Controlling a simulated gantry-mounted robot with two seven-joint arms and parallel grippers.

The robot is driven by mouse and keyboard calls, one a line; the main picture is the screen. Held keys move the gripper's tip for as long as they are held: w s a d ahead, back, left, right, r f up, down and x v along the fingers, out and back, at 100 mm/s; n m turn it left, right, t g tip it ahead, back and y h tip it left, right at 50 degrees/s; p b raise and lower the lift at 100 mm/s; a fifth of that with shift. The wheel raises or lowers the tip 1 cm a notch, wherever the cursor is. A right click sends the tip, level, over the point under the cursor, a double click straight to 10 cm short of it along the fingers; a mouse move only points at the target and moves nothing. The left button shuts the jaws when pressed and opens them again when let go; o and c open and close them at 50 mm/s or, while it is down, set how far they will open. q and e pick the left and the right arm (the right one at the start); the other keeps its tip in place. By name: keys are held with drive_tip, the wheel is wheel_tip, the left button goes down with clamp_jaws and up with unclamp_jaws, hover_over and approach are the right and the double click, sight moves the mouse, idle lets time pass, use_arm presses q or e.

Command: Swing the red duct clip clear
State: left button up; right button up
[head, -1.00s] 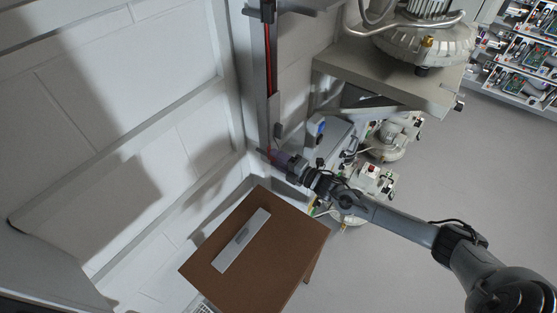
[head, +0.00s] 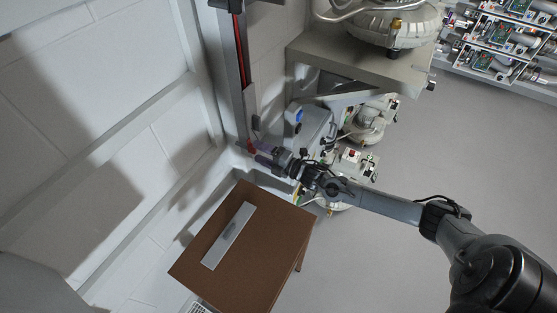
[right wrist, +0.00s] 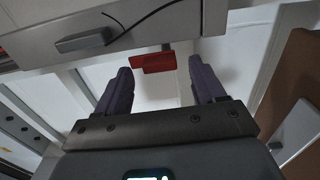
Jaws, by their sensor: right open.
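In the right wrist view the red duct clip (right wrist: 153,63) is a small flat red piece on a short stem below a grey-white housing. My right gripper (right wrist: 158,80) is open. Its two dark purple fingers stand to either side of the clip, which shows between and just beyond the fingertips. I cannot tell whether either finger touches it. In the head view my right gripper (head: 257,148) is at the foot of the vertical grey duct channel (head: 249,100), where only a bit of red shows beside it. My left gripper is not in view.
A brown table (head: 270,250) with a pale metal plate (head: 229,236) stands below the gripper. Blower units (head: 368,122) and a grey shelf (head: 355,68) stand right of the channel. A white panelled wall (head: 100,130) is on the left.

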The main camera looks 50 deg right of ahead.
drive_tip(key=v, duration=0.9)
drive_tip(key=shift+s, duration=0.25)
drive_tip(key=shift+d, duration=0.1)
